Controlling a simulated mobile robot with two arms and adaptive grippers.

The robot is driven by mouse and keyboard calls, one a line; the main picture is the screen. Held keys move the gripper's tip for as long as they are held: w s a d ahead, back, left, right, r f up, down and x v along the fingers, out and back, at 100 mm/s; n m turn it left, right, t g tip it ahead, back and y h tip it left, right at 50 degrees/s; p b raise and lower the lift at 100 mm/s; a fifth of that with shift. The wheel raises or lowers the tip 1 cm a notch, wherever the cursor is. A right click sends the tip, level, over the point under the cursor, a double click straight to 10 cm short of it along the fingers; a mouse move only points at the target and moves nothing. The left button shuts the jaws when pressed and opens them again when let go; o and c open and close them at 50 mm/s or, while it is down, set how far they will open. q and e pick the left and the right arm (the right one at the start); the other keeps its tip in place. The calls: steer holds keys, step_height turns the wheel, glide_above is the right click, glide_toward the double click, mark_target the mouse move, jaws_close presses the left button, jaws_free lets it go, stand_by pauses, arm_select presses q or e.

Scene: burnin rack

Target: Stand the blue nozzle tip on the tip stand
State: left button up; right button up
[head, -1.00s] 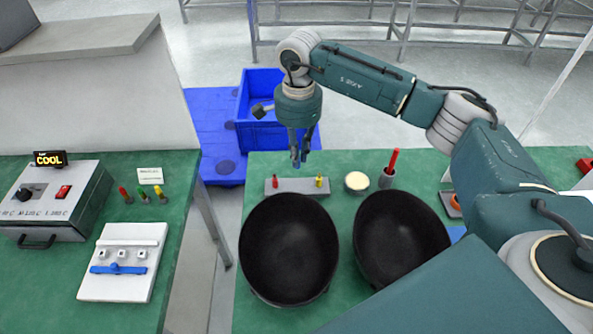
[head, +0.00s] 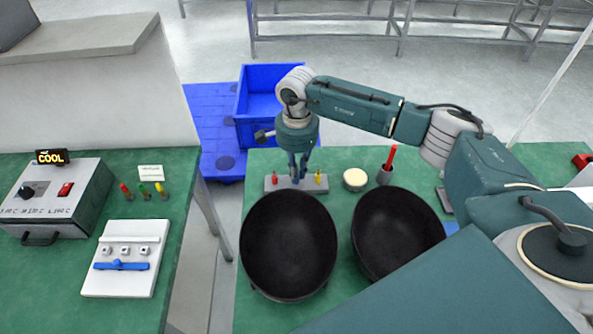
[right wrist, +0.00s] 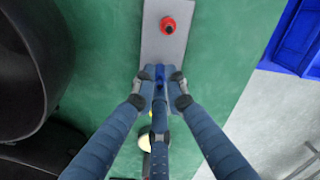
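The tip stand (head: 310,188) is a grey bar at the back of the right green table, with a red tip (head: 274,180) at its left and a yellow tip (head: 318,177) at its right. My right gripper (head: 296,180) points down at the middle of the stand, between those tips. In the right wrist view its fingers (right wrist: 162,88) are closed around the blue nozzle tip (right wrist: 160,73), above the grey stand, with the red tip (right wrist: 168,25) beyond. Whether the blue tip touches the stand is hidden by the fingers. My left gripper is out of view.
Two black bowls (head: 288,245) (head: 398,234) stand just in front of the stand. A cream-topped jar (head: 355,180) and a cup with a red stick (head: 385,176) are to its right. A blue crate (head: 242,105) is behind. The left table holds a control box (head: 55,205) and white fixture (head: 125,278).

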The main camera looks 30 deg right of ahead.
steer(key=o, duration=0.4)
steer(key=shift+o, duration=0.2)
steer(key=shift+r, duration=0.1)
steer(key=shift+r, duration=0.3)
step_height(320, 180, up, 12)
steer(key=b, duration=0.2)
steer(key=shift+f, duration=0.25)
